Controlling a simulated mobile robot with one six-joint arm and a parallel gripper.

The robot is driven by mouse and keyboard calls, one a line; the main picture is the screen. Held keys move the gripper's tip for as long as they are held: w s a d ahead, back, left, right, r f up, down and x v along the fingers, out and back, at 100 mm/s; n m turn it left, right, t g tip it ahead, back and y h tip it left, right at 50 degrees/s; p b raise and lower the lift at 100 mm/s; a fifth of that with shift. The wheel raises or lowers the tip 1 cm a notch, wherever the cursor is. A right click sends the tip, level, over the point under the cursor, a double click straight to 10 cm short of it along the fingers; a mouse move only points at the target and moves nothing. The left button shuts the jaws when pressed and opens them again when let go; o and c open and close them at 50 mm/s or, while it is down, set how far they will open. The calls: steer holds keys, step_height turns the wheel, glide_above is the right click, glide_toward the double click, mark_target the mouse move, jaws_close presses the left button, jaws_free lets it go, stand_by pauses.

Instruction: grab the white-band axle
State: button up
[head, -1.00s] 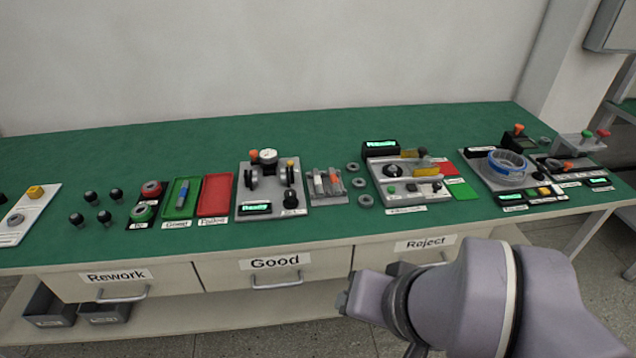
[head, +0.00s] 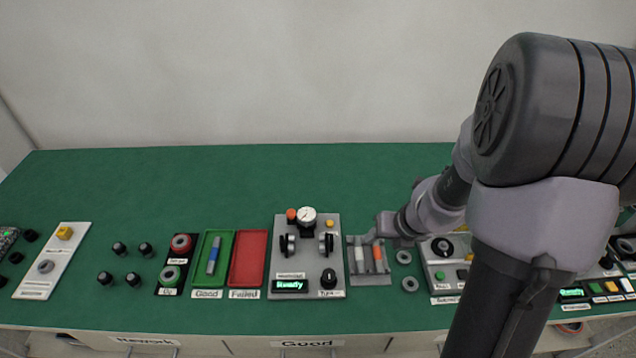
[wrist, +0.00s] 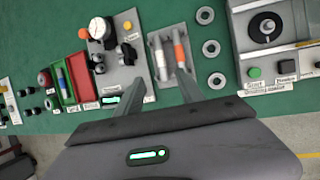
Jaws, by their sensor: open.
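The white-band axle (head: 360,260) lies in the left slot of a grey holder (head: 372,280). It also shows in the wrist view (wrist: 160,58), between the spread fingers. An orange-band axle (head: 378,260) lies parallel in the slot to its right, and it shows in the wrist view (wrist: 180,50).
Green (head: 211,262) and red (head: 248,262) trays lie further left. The back of the bench is clear.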

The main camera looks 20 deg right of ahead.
steer(key=b, duration=0.4)
glide_toward(361, 255)
steer(key=b+x, duration=0.3)
steer(key=shift+f, duration=0.25)
steer(key=b+x, duration=0.3)
steer(key=x, duration=0.2)
steer(key=shift+w+f+b, duration=0.2)
steer(key=shift+w+b, duration=0.1)
steer(key=shift+r, duration=0.2)
jaws_close()
